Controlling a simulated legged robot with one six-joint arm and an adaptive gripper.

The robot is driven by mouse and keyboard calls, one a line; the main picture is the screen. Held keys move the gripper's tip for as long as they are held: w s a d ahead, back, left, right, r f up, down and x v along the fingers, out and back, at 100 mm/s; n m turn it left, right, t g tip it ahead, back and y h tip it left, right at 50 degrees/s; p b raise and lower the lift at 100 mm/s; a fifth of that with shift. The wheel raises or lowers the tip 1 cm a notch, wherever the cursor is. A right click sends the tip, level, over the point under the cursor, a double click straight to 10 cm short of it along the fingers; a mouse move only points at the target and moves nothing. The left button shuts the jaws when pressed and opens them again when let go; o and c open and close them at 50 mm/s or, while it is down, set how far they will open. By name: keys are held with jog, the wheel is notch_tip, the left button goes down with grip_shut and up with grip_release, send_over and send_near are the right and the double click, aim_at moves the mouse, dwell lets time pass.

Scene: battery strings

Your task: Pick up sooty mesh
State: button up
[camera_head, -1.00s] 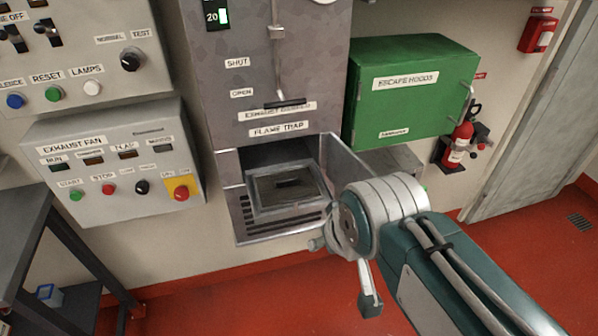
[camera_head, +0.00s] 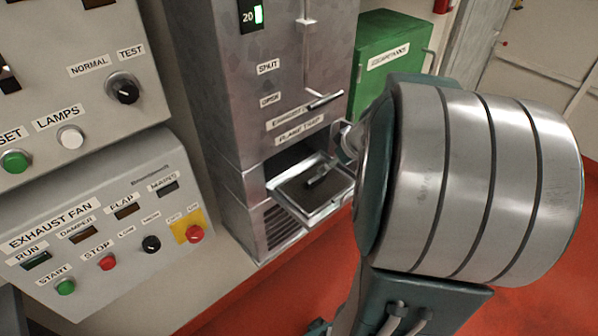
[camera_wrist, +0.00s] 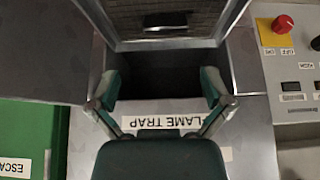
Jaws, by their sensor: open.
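The sooty mesh (camera_head: 300,192) is a dark panel with a black handle (camera_head: 318,177), lying in a metal-framed tray (camera_head: 328,211) pulled out of the flame trap opening. In the wrist view the mesh (camera_wrist: 190,32) is at the top, with its handle (camera_wrist: 166,20) across it. My gripper (camera_wrist: 162,94) is open and empty. Its two fingers are spread below the tray's edge in that picture, before the dark opening and the FLAME TRAP label, apart from the handle. In the head view my arm hides most of the gripper.
The flame trap cabinet (camera_head: 225,120) has a lever (camera_head: 325,100) above the opening. The exhaust fan panel (camera_head: 110,225) is to the left. A green escape hood box (camera_head: 392,50) stands to the right. Red floor (camera_head: 255,305) is below.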

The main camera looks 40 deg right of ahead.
aim_at(317, 178)
jog(key=x, duration=0.4)
jog(key=shift+a+f, duration=0.1)
jog(key=shift+a, duration=0.05)
jog(key=x, duration=0.2)
jog(key=a+x, duration=0.1)
jog(key=x, duration=0.1)
jog(key=shift+w+f, duration=0.15)
jog(key=shift+f, duration=0.2)
jog(key=shift+w+d+f, duration=0.1)
jog(key=shift+w+f, duration=0.1)
jog(key=shift+f, duration=0.15)
jog(key=shift+w+d+f, duration=0.1)
jog(key=shift+d+f, duration=0.05)
jog(key=shift+d, duration=0.05)
jog(key=c, duration=1.1)
